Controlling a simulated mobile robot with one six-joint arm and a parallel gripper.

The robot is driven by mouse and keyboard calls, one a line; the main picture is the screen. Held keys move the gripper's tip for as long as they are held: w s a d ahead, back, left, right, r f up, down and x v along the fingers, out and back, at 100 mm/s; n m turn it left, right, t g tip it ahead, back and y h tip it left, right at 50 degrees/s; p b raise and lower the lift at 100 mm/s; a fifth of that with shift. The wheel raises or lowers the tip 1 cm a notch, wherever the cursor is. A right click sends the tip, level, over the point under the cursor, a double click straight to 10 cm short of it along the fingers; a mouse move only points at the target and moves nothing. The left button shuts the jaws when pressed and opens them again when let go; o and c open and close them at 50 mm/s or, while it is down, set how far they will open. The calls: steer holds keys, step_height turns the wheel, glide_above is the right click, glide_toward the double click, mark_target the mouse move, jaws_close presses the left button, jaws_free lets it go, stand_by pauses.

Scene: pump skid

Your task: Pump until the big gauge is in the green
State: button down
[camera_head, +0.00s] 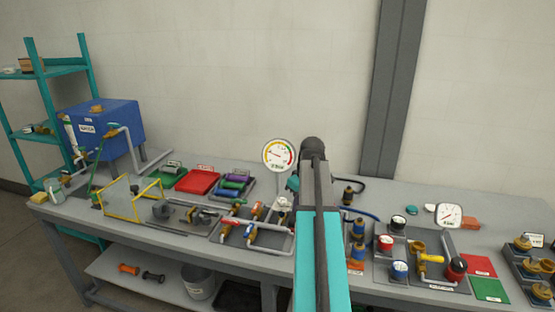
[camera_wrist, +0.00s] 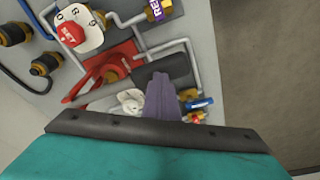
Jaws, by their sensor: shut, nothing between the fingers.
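The big gauge (camera_head: 279,155) stands upright on the bench, with a white face and a coloured band at its rim. Its needle seems to lie toward the left side; the exact reading is too small to tell. A curved red part (camera_wrist: 98,75) lies left of the fingers. In the head view my arm hides the gripper and the bench behind it. No pump handle can be made out for sure.
A red knob on a white dial (camera_wrist: 72,35) and a yellow part with a purple label (camera_wrist: 160,9) are near the gripper. Red and blue valve handles (camera_head: 250,230) stand left of my arm.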

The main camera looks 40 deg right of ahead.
steer(key=shift+f+b, duration=0.3)
steer(key=shift+f, duration=0.55)
step_height(320, 180, up, 9)
steer(key=p, duration=0.5)
steer(key=shift+f, duration=0.3)
steer(key=shift+f+b, duration=1.55)
steer(key=shift+f, duration=2.5)
step_height(320, 180, up, 8)
steer(key=p, duration=0.5)
steer(key=shift+r, duration=0.2)
